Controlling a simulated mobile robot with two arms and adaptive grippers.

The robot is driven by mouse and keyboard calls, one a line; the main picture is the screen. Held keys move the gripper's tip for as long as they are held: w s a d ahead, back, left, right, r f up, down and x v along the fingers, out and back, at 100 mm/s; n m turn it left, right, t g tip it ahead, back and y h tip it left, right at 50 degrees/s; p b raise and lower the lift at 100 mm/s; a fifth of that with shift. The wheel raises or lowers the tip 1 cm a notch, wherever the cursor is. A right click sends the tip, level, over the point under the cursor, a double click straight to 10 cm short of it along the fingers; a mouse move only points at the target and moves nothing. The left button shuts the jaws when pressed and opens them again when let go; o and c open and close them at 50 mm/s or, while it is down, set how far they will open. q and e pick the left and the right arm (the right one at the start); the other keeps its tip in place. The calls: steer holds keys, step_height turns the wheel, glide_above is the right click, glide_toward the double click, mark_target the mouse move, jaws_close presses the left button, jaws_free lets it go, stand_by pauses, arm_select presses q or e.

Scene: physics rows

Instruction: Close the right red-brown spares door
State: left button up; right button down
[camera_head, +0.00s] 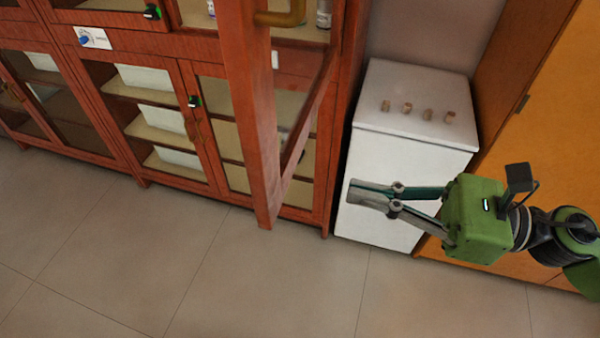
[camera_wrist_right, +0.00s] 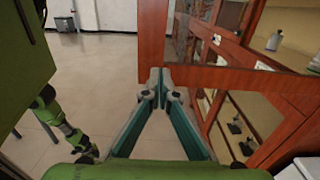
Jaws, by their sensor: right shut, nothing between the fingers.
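The right red-brown spares door (camera_head: 250,110) stands swung open from the cabinet, its free edge toward me in the head view. A brass handle (camera_head: 285,15) shows near the top of the picture. My right gripper (camera_head: 352,192) is shut and empty, to the right of the door and in front of a white unit. In the right wrist view the closed fingertips (camera_wrist_right: 161,80) point at the door's frame (camera_wrist_right: 152,40); whether they touch cannot be told there. In the head view a gap shows between them.
The red-brown cabinet (camera_head: 120,45) has glazed lower doors and shelves. The white unit (camera_head: 415,95) with several small knobs stands right of it, then an orange cabinet (camera_head: 560,90). The tiled floor (camera_head: 230,280) in front is clear.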

mark_target(279, 174)
steer(key=p+x, duration=0.1)
steer(key=x, duration=0.1)
steer(key=p+x, duration=0.2)
steer(key=x, duration=0.1)
steer(key=p+x, duration=0.2)
steer(key=shift+w+a+r, duration=0.1)
steer(key=shift+a+r, duration=0.15)
steer(key=shift+w+a+f+p, duration=0.1)
steer(key=shift+w+a+p, duration=0.1)
steer(key=shift+a+p, duration=0.35)
steer(key=shift+a+f, duration=0.15)
steer(key=shift+a, duration=0.1)
steer(key=shift+w, duration=0.1)
